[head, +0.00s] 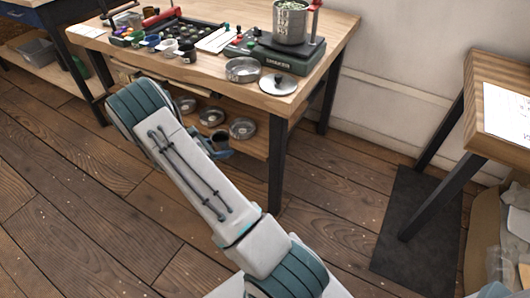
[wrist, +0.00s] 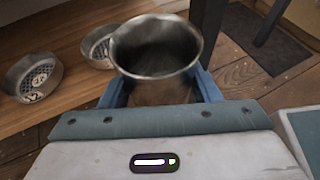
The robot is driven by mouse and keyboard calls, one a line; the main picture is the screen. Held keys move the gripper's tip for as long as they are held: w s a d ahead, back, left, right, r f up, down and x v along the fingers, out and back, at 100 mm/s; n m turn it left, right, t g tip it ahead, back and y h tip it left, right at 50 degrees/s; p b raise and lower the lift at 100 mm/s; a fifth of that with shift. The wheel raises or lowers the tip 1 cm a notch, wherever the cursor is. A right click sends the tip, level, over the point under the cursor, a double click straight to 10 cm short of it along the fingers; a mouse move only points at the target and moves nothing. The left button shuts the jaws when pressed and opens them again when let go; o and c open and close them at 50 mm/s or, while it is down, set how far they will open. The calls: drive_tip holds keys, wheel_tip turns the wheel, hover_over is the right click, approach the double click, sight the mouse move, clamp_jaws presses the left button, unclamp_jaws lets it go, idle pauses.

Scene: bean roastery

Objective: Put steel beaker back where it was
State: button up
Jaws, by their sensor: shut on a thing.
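My gripper (wrist: 162,88) is shut on the steel beaker (wrist: 157,48), with one blue finger on each side of it. The beaker is upright with its open mouth toward the wrist camera, and its inside looks empty. In the head view the beaker (head: 221,140) shows small and dark, just in front of the bench's lower shelf (head: 258,146). My gripper (head: 224,153) is partly hidden behind my arm there. In the wrist view the wooden shelf (wrist: 60,125) lies to the left of the beaker.
Several round metal dishes (head: 242,128) sit on the lower shelf. A bench leg (head: 277,165) stands right of my gripper. A dark mat (head: 415,225) lies right.

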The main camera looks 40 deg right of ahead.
drive_tip(key=shift+d+f+b, duration=0.35)
drive_tip(key=shift+f+b, duration=0.05)
drive_tip(key=shift+f, duration=0.45)
drive_tip(key=d+b, duration=0.1)
drive_tip(key=d, duration=0.4)
drive_tip(key=d+b, duration=0.1)
drive_tip(key=d, duration=0.5)
drive_tip(key=d+b, duration=0.2)
drive_tip(key=d, duration=0.4)
drive_tip(key=shift+s, duration=0.3)
drive_tip(key=f+b, duration=0.1)
drive_tip(key=d+f+b, duration=0.1)
drive_tip(key=f, duration=0.1)
drive_tip(key=shift+f, duration=0.25)
drive_tip(key=shift+f, duration=0.15)
drive_tip(key=o, duration=0.8)
drive_tip(key=shift+o, duration=0.2)
